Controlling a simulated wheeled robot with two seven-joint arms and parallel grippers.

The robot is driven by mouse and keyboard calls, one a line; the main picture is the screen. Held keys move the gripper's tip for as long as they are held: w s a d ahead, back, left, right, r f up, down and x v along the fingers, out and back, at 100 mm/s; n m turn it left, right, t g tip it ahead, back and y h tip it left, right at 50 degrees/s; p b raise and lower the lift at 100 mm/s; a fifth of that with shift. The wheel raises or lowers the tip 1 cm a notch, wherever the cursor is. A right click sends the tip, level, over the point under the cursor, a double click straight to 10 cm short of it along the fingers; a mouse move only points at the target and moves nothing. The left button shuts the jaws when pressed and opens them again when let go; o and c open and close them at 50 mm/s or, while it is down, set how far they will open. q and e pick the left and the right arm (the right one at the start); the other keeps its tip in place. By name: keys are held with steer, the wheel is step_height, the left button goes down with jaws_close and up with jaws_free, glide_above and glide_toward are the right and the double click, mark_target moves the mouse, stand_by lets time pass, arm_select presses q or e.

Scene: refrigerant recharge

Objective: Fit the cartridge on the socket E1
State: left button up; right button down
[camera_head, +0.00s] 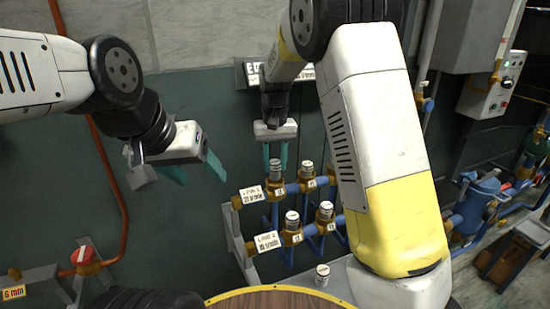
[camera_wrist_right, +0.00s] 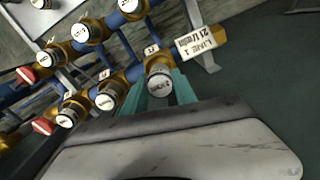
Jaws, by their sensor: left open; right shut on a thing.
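A cartridge with a white marked cap (camera_head: 275,163) is at the left end of the back pipe row, beside the "LINE 1" label (camera_head: 250,195). My right gripper (camera_head: 275,157) points down over it, its teal fingers on either side. In the right wrist view the cartridge cap (camera_wrist_right: 159,86) is between the fingers, upright over a brass socket (camera_wrist_right: 158,66). The fingers hide part of the joint, so I cannot tell how deep it sits. The small socket tag (camera_wrist_right: 151,49) is too blurred to read. My left gripper (camera_head: 196,172) is open and empty in the air to the left.
Several other capped cartridges stand on the two rows, including one (camera_head: 308,170) just right of the held one. A "LINE 2" label (camera_head: 267,241) marks the front row. Another capped piece (camera_head: 322,271) stands nearer me.

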mark_target(275, 171)
steer(key=shift+f, duration=0.4)
steer(key=shift+f, duration=0.35)
steer(key=shift+f, duration=0.3)
steer(key=shift+f, duration=0.5)
steer(key=c, duration=0.9)
jaws_free()
steer(key=shift+r, duration=0.15)
step_height(275, 171, up, 8)
steer(key=shift+f, duration=0.2)
